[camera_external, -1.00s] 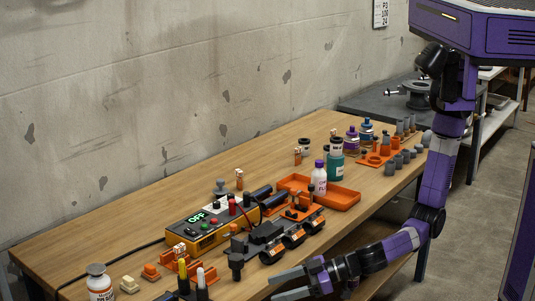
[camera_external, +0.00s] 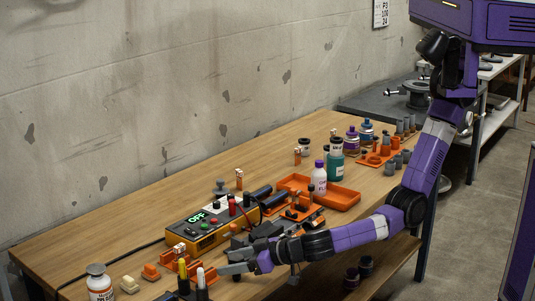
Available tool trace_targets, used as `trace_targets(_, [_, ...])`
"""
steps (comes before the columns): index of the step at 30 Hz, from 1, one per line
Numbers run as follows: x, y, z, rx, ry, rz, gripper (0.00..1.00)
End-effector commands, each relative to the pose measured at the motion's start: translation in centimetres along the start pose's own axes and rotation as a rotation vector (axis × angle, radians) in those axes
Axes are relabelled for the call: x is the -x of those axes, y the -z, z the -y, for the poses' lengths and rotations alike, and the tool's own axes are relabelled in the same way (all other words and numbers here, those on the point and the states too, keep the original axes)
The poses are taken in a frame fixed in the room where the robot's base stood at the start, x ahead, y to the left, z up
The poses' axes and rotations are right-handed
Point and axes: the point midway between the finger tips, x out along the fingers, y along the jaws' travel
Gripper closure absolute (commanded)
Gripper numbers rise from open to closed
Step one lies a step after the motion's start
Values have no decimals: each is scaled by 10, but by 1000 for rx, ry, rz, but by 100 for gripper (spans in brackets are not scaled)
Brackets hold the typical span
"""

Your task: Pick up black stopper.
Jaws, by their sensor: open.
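My gripper (camera_external: 230,260) is low over the front edge of the wooden bench, with its fingers pointing left. It is open and nothing shows held in it. It covers most of the dark pipe assembly with its orange-marked fittings. Small dark parts stand around it, including a dark grey knobbed piece (camera_external: 220,188) behind the yellow control box. I cannot tell for certain which of the small dark pieces is the black stopper; it may be hidden behind my gripper.
The yellow control box (camera_external: 195,238) reading OFF is just behind my fingers. Yellow- and white-topped tools (camera_external: 201,280) stand close in front. An orange tray (camera_external: 340,199) and a white purple-capped bottle (camera_external: 319,178) are farther right. The bench's back left (camera_external: 100,220) is clear.

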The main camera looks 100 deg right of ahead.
Motion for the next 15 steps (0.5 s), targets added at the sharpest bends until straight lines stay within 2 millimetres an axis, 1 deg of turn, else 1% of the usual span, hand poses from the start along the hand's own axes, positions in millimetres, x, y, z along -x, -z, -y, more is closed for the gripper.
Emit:
trace_targets(1, [-5,0,0,1,-2,1,37])
trace_targets(4, [-10,0,0,0,0,1,37])
trace_targets(11, [-11,-1,0,1,1,1,37])
trace_targets(15, [-10,-1,0,1,1,1,65])
